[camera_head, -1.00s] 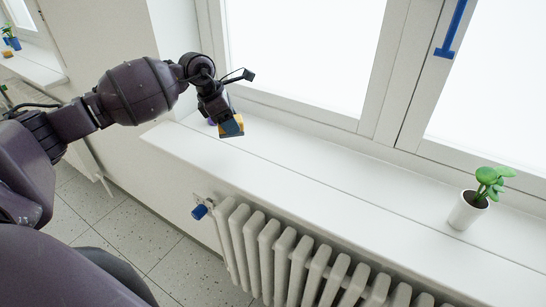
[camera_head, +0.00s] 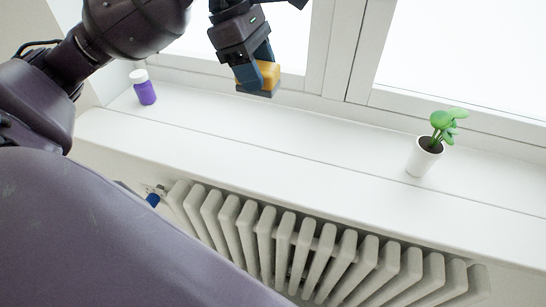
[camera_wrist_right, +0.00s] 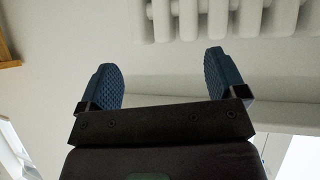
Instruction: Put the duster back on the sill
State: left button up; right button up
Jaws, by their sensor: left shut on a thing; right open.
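The duster (camera_head: 269,75) has a yellow-orange body and a dark bottom. My left gripper (camera_head: 254,76) is shut on it, and its blue fingers partly hide it. It appears above the sill (camera_head: 270,138), toward the window side; the exact gap below it is hard to tell. The white sill runs under the windows. My right gripper (camera_wrist_right: 163,85) shows only in the right wrist view. It is open, with nothing between its blue fingers.
A purple bottle with a white cap (camera_head: 145,90) stands at the sill's left end. A potted plant (camera_head: 424,158) stands on the right. The sill between them is clear. A radiator (camera_head: 290,250) is below the sill; it also shows in the right wrist view (camera_wrist_right: 220,18).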

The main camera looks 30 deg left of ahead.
pick_arm(q)
jog(key=shift+s+a+f, duration=0.1)
jog(key=shift+a+f, duration=0.05)
jog(key=shift+f, duration=0.25)
notch_tip(320, 180, down, 14)
jog(key=shift+f, duration=0.9)
notch_tip(320, 180, down, 4)
jog(key=shift+r+b, duration=0.2)
jog(key=shift+b, duration=0.1)
pick_arm(e)
jog(key=shift+w+f, duration=0.2)
jog(key=shift+f, duration=0.1)
jog(key=shift+w, duration=0.1)
